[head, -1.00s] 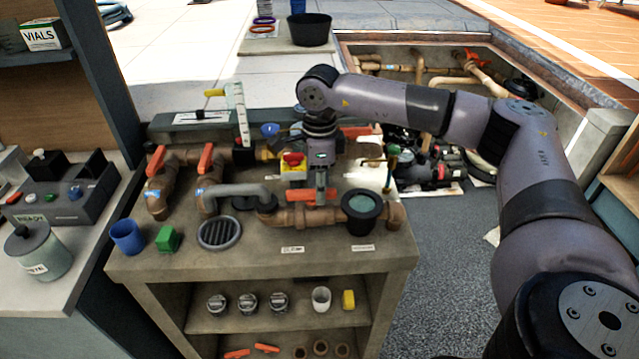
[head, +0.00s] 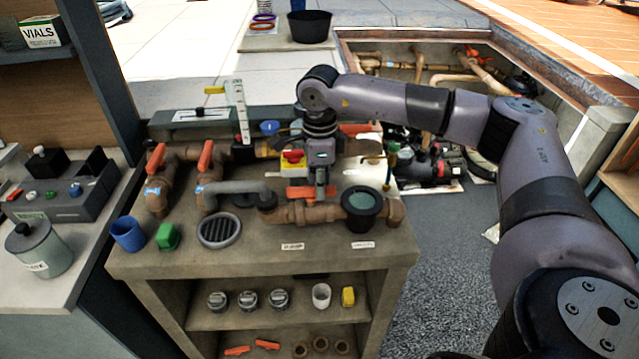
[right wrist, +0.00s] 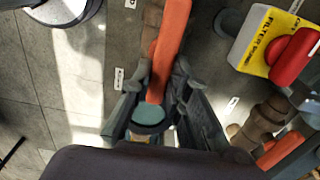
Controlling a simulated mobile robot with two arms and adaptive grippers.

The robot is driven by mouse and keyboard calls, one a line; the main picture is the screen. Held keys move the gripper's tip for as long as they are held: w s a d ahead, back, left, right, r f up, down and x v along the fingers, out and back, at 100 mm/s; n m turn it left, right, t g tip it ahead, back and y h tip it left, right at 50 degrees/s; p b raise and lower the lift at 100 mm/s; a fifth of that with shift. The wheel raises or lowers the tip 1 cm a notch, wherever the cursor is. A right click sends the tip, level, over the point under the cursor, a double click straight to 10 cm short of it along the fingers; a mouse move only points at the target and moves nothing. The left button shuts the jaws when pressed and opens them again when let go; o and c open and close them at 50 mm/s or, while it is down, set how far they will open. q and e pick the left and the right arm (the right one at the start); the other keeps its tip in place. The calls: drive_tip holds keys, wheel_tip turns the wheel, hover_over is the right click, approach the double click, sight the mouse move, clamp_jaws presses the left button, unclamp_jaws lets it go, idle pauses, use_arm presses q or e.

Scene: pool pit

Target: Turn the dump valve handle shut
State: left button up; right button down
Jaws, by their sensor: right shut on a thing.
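The dump valve handle (head: 309,193) is an orange lever on the brown pipe near the front of the bench, beside the round grey-green cup (head: 362,207). My right gripper (head: 320,194) points down over it and is shut on it. In the right wrist view the orange handle (right wrist: 170,45) runs up from between the two fingers of my right gripper (right wrist: 161,82). The gripper hides part of the handle and its pivot in the head view. My left gripper is not in view.
Two other orange handles (head: 156,158) (head: 206,156) stand on pipes at the left. A yellow box with a red switch (head: 292,158) is close behind my gripper. A round grate (head: 219,230), blue cup (head: 127,234) and green block (head: 167,237) are at the front left.

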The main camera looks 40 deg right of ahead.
idle(0.4)
drive_tip(key=m+b, duration=0.1)
drive_tip(key=m, duration=0.1)
drive_tip(key=m+b, duration=0.1)
drive_tip(key=m, duration=0.1)
drive_tip(key=shift+s+a+f, duration=0.1)
drive_tip(key=shift+s+a, duration=0.1)
drive_tip(key=m, duration=0.2)
drive_tip(key=m+b, duration=0.1)
drive_tip(key=m, duration=0.2)
drive_tip(key=shift+s+a+m+b, duration=0.15)
drive_tip(key=shift+a+m+b, duration=0.15)
drive_tip(key=shift+a, duration=0.1)
drive_tip(key=m, duration=0.4)
drive_tip(key=shift+a+b, duration=0.3)
drive_tip(key=shift+a, duration=0.05)
drive_tip(key=shift+a+r+m, duration=0.1)
drive_tip(key=shift+a+m, duration=0.05)
drive_tip(key=shift+m, duration=0.9)
drive_tip(key=shift+a+r+m, duration=0.1)
drive_tip(key=shift+m, duration=0.95)
drive_tip(key=c, duration=1.5)
unclamp_jaws()
